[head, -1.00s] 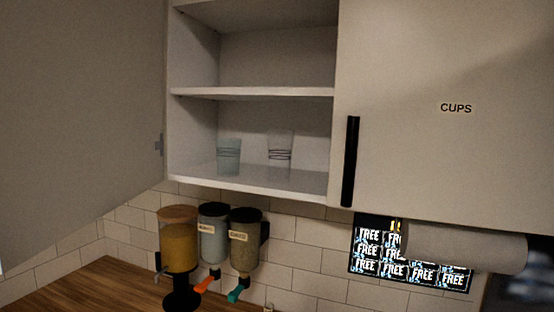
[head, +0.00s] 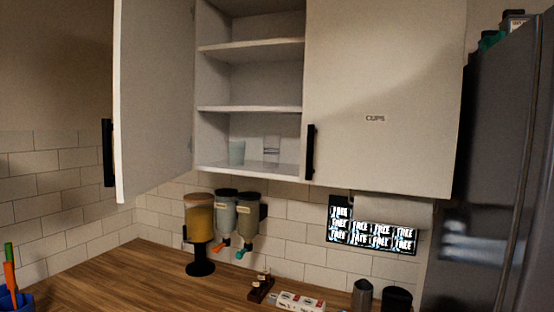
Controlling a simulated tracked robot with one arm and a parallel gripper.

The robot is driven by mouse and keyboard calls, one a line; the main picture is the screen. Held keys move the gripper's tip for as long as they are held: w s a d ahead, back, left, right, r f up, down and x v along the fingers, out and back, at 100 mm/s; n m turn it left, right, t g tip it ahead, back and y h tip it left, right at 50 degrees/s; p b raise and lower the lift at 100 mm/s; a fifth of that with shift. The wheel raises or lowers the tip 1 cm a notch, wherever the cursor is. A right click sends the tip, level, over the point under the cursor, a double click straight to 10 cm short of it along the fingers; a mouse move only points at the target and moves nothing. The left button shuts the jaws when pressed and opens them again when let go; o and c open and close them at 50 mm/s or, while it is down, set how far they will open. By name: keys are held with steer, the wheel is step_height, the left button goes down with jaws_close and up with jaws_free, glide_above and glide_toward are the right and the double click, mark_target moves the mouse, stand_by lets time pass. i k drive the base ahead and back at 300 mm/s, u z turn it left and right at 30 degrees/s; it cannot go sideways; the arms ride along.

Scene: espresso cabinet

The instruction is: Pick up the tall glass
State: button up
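The tall glass (head: 272,149) is clear with thin dark bands and stands upright on the bottom shelf (head: 262,167) of the open cabinet, toward its right side. A shorter bluish glass (head: 237,152) stands on the same shelf to its left, apart from it. My gripper does not show in the head view.
The left cabinet door (head: 155,100) stands swung open; the right door (head: 380,95), labelled CUPS, is closed. Dispensers (head: 225,212) hang below the cabinet. A juice-coloured dispenser (head: 199,220) stands on the wooden counter (head: 150,275). A dark fridge (head: 490,180) is at right.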

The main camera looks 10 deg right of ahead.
mark_target(271, 142)
steer(key=u, duration=0.55)
steer(key=i, duration=1.8)
steer(key=z, duration=0.95)
steer(key=i, duration=0.85)
steer(key=z, duration=0.6)
